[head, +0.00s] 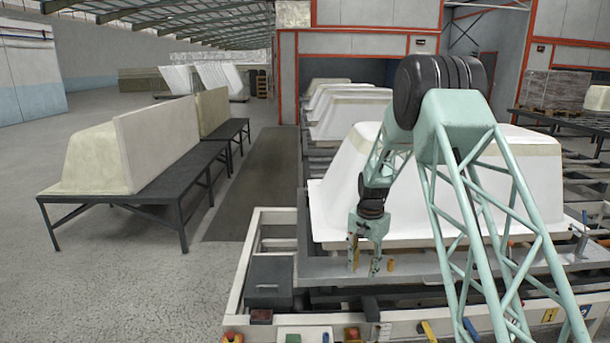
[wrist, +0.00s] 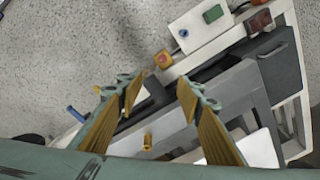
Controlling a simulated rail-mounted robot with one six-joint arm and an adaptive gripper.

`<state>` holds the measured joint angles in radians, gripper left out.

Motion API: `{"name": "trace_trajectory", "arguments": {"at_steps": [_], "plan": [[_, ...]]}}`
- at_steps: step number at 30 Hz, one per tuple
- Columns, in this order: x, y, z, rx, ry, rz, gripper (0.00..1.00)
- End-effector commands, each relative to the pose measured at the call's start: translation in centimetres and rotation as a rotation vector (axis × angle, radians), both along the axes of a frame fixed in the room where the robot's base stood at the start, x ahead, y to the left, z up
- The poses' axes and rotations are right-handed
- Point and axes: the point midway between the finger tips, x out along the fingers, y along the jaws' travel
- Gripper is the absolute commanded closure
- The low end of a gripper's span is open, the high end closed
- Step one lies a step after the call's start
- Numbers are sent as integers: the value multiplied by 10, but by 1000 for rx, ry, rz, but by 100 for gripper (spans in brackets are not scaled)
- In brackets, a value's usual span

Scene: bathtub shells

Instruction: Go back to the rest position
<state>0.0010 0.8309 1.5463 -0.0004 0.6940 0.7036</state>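My gripper (head: 365,264) hangs pointing down at the front of the machine frame, in front of the nearest white tub shell (head: 332,195). In the wrist view my gripper (wrist: 160,93) has its two yellow-padded fingers well apart, with nothing between them. The arm reaches over from the right in the head view and hides part of the shell.
A pale machine frame (head: 240,285) with a grey box (head: 270,283) lies below my gripper. A small yellow peg (wrist: 147,141) stands near the fingers. A dark table (head: 155,193) with tub shells is at left. Bare floor (head: 130,285) lies front left.

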Motion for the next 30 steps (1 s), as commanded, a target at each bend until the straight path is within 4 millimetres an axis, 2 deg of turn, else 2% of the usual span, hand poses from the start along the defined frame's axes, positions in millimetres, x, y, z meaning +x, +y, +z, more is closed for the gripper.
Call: {"name": "trace_trajectory", "arguments": {"at_steps": [3, 12, 30], "plan": [[-10, 0, 27, -1, -9, 19, 66], [-38, 0, 87, -6, -29, 67, 66], [-109, 0, 193, -18, -66, 163, 66]]}}
